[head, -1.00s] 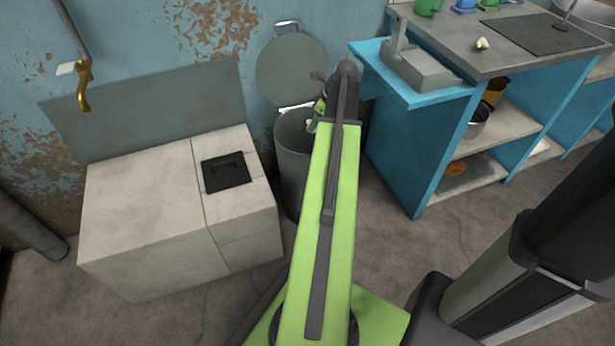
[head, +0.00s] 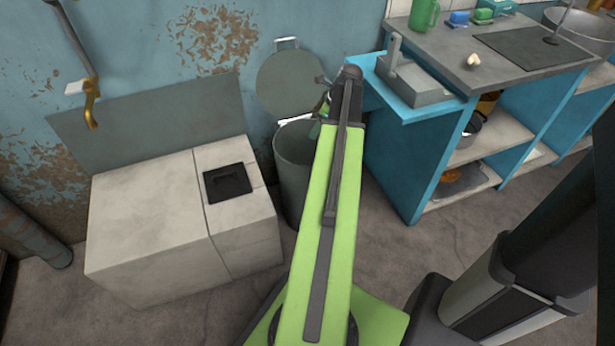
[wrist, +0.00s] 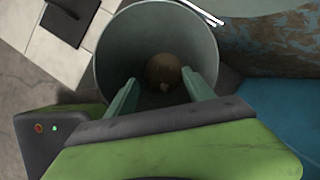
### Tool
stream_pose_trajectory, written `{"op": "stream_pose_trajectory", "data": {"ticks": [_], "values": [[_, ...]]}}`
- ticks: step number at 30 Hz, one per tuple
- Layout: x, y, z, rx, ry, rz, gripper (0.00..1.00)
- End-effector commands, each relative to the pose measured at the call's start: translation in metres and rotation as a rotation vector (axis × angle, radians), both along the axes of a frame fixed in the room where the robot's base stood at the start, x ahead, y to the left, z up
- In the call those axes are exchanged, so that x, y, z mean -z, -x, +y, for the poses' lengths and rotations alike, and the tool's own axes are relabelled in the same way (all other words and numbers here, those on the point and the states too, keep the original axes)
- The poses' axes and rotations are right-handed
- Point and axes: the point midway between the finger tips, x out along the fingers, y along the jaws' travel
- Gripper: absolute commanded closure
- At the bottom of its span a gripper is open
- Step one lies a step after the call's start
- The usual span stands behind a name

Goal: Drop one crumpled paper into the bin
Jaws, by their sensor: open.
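The grey-green bin (head: 293,172) stands against the wall with its round lid (head: 291,83) raised behind it. My gripper (wrist: 160,76) is open over the bin mouth in the wrist view, its two green fingers apart with nothing seen held between them. Inside the bin (wrist: 108,55), a round brown shape (wrist: 163,66) shows deep down, with a small pale bit (wrist: 165,87) at its lower edge; I cannot tell if that bit is paper. A small whitish crumpled piece (head: 473,61) lies on the counter. In the head view my arm hides part of the bin mouth.
A pale block bench (head: 150,220) with a dark square inset (head: 228,182) stands left of the bin. A blue shelf unit (head: 400,165) with a grey counter (head: 455,45) stands to the right. A green mug (head: 424,14) stands on the counter. Some floor is clear between them.

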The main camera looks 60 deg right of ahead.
Motion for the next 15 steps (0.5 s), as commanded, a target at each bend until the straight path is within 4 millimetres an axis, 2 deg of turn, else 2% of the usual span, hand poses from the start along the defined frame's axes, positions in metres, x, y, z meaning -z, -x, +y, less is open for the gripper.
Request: {"op": "stream_pose_trajectory", "data": {"ticks": [1, 3, 12, 15], "values": [[-0.024, 0.005, 0.000, 0.002, -0.001, 0.000, 0.38], [-0.041, 0.012, -0.001, 0.003, -0.001, 0.000, 0.38], [-0.103, 0.038, -0.005, 0.002, 0.000, 0.000, 0.38], [-0.114, 0.043, -0.006, 0.000, 0.001, 0.000, 0.38]]}}
